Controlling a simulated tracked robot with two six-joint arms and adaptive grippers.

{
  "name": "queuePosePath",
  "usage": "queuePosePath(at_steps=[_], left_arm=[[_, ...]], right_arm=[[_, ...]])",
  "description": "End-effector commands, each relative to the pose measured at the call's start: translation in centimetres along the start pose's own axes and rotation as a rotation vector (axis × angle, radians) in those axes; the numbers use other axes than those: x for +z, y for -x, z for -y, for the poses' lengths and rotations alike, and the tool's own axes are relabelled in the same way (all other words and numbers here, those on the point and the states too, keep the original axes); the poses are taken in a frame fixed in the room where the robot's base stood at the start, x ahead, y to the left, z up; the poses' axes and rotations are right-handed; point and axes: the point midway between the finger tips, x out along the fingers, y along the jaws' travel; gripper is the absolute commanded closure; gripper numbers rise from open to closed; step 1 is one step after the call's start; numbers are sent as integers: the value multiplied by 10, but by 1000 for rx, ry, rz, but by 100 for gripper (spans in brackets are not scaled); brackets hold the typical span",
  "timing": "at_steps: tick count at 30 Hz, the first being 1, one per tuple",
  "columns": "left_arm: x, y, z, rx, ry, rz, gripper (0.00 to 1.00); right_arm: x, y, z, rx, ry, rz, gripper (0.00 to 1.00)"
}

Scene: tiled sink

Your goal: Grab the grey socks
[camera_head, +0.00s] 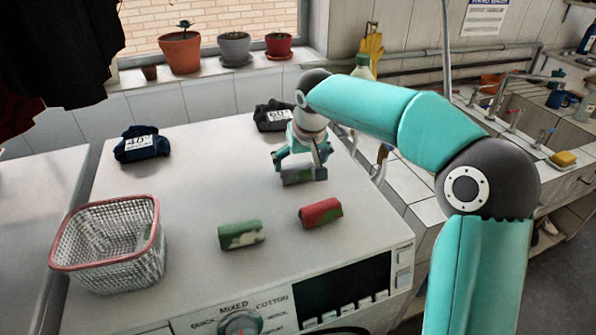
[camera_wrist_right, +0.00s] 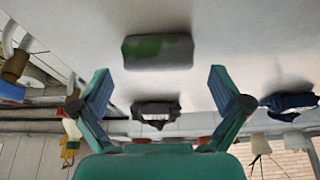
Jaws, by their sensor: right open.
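The grey socks (camera_head: 297,176) are a rolled bundle on top of the white washing machine, towards its back right. In the right wrist view the grey socks (camera_wrist_right: 158,52) show a green patch and lie just beyond the fingertips, centred between them. My right gripper (camera_head: 299,170) is open and hangs low over the socks, with a finger towards either end. In the right wrist view my right gripper (camera_wrist_right: 161,72) shows both fingers spread, with nothing between them. My left gripper is not in view.
A red roll (camera_head: 320,212) and a green roll (camera_head: 241,234) lie in front. A wire basket (camera_head: 112,245) stands at left. A navy folded cloth (camera_head: 142,145) and a dark folded cloth (camera_head: 272,116) lie behind. Potted plants (camera_head: 180,50) line the sill. The machine top between them is clear.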

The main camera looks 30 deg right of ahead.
Motion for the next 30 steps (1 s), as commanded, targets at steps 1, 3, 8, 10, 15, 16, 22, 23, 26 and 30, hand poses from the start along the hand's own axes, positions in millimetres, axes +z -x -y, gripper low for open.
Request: queuePosePath(at_steps=[1,3,8,10,15,16,22,23,26,30], left_arm=[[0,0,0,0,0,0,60],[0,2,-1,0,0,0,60],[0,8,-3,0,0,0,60],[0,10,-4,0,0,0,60],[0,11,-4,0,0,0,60],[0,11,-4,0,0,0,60],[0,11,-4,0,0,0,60],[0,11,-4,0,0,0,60],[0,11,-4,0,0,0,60],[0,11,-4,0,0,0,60]], right_arm=[[0,-2,0,1,0,1,0],[0,-6,-1,1,0,2,0],[-2,-25,-2,2,1,5,0],[-3,-36,-3,2,1,5,0],[-3,-52,-2,0,2,2,0],[-3,-54,-2,0,2,1,0],[-3,-54,-1,0,2,0,0],[-3,-54,-1,0,3,0,3],[-3,-54,-1,0,3,0,20],[-3,-54,-1,0,3,0,43]])
